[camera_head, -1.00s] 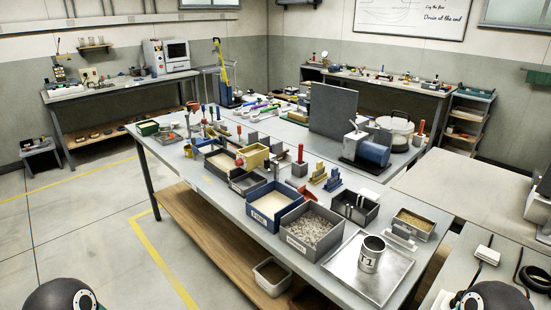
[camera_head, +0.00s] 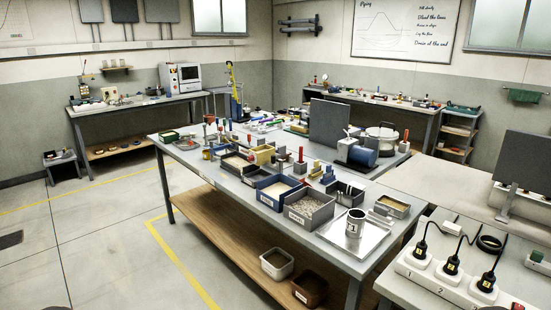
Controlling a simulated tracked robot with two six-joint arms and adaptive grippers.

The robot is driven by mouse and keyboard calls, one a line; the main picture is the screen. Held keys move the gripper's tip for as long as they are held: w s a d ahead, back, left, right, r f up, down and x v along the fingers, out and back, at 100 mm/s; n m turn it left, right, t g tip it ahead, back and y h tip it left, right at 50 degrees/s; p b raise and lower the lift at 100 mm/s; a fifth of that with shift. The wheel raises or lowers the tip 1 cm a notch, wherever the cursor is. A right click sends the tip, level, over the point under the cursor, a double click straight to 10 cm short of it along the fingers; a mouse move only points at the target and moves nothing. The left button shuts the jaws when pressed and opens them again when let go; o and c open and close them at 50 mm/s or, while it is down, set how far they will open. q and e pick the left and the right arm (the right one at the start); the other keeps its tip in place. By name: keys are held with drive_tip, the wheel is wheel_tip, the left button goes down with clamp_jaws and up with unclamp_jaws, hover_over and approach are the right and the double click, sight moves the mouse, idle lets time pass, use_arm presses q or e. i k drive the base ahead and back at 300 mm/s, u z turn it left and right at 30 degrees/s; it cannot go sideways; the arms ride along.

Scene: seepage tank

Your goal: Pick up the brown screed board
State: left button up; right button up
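I cannot make out the brown screed board for certain among the small items on the long central workbench (camera_head: 190,160). Several small tools and blocks crowd the bench's far left part, too small to tell apart. A yellow block-like item (camera_head: 263,153) and a red-handled tool (camera_head: 300,163) stand near the middle. Neither of my grippers shows; only slivers of dark round parts, likely my arms, touch the bottom edge.
The bench holds a blue bin (camera_head: 268,193) of pale sand, a gravel bin (camera_head: 308,213) and a metal tray (camera_head: 372,238) with a can (camera_head: 355,223). A power strip (camera_head: 460,282) with plugs lies at lower right. The floor (camera_head: 90,250) at left is clear.

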sight(281, 150)
drive_tip(key=z, duration=1.35)
drive_tip(key=i, duration=0.15)
drive_tip(key=u, duration=3.1)
drive_tip(key=i, duration=2.75)
drive_tip(key=u, duration=0.85)
drive_tip(key=i, duration=0.15)
drive_tip(key=z, duration=3)
drive_tip(key=k, duration=0.5)
drive_tip(key=z, duration=0.05)
